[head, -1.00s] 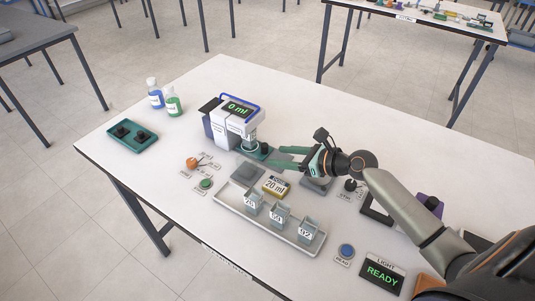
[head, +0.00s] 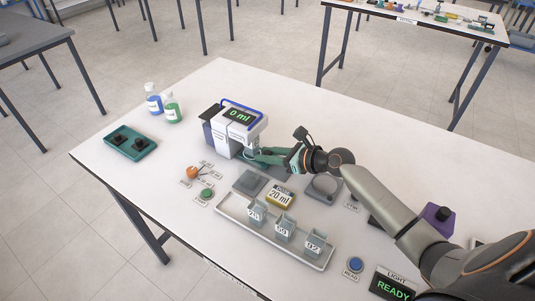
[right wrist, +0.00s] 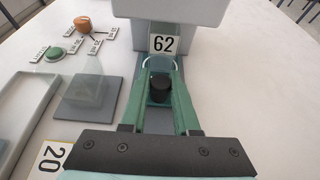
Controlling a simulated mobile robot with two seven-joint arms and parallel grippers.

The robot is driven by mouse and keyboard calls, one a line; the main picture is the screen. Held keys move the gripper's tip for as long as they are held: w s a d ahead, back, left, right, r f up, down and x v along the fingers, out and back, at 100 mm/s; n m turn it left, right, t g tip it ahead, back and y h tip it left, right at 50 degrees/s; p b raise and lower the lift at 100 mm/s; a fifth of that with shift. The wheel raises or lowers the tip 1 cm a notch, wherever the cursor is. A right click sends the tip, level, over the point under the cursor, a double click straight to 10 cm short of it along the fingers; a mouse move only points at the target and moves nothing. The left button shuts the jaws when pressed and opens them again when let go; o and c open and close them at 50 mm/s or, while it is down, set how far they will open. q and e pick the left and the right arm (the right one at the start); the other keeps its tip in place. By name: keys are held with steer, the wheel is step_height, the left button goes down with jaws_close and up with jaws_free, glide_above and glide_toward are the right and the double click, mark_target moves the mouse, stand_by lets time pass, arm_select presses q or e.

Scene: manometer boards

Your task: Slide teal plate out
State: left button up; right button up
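The teal plate (right wrist: 160,105) is mostly hidden under the white dispenser (head: 234,131) and behind my fingers; a small part shows around its black knob (right wrist: 160,86) in the right wrist view. A clear container with a "62" label (right wrist: 162,44) stands just beyond the knob, below the dispenser's overhang. My right gripper (head: 265,156) reaches to the dispenser's front, its two green fingers (right wrist: 160,82) on either side of the knob. I cannot tell whether they touch it. My left gripper is out of view.
A grey pad (head: 249,183), a yellow "20 ml" block (head: 281,196) and a long tray (head: 230,210) with labelled containers lie close in front. A teal tray with black knobs (head: 144,155) and two bottles (head: 172,108) are at the left. The table's left front is clear.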

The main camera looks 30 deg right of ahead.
jaws_close()
stand_by(0.9)
